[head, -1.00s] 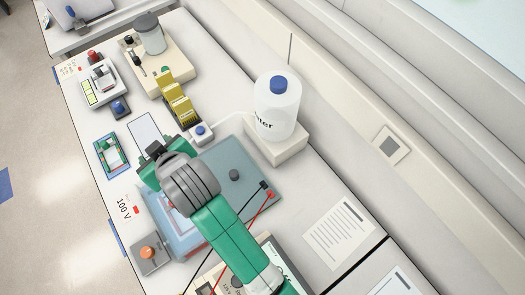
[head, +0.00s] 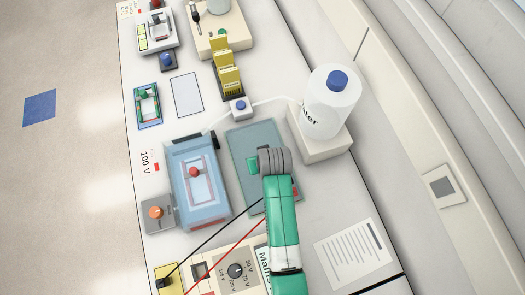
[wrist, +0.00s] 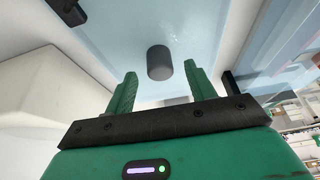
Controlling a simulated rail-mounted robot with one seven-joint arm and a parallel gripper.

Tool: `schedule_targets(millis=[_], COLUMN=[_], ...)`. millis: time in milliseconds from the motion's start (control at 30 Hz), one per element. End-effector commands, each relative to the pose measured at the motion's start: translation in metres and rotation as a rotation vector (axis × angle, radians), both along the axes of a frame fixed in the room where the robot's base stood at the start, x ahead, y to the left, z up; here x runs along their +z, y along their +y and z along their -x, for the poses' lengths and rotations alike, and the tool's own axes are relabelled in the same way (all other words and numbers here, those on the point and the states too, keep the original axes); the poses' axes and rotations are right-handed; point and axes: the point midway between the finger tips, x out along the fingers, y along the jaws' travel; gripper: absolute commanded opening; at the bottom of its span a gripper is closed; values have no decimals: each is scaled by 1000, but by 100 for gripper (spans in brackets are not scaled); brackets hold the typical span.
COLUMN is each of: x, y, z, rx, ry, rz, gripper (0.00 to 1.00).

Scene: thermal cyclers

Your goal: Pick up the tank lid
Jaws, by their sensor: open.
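The tank lid (head: 240,140) is a flat blue-grey translucent panel lying on the bench, right of the blue tank (head: 180,200) in the head view. My arm covers its middle and right part there. In the wrist view the lid (wrist: 205,25) shows as a pale blue sheet with a dark grey round knob (wrist: 159,62). My gripper (wrist: 160,72) is open, with its green fingers apart on either side of the knob in that picture. I see no contact with the knob. In the head view my gripper (head: 252,165) is mostly hidden under my wrist, over the lid.
A water bottle (head: 328,105) stands on a white block (head: 320,145) right of the lid. A black lead (head: 210,237) and a red lead (head: 228,253) run from the power supply (head: 235,265) area toward the lid. A yellow rack (head: 228,75) stands behind.

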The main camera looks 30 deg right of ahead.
Motion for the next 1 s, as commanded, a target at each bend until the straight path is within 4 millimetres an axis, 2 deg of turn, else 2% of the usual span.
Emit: schedule_targets(millis=[133, 367, 400, 667, 900, 1000], x=[-20, -22, -22, -22, -20, -7], y=[-1, -1, -1, -1, -1, -1], z=[-8, -10, -10, -10, -10, -11], rx=[0, 0, 0, 0, 0, 0], ry=[0, -3, -3, -2, -4, -6], rz=[0, 1, 1, 0, 1, 2], gripper=[55, 55, 53, 2, 0, 0])
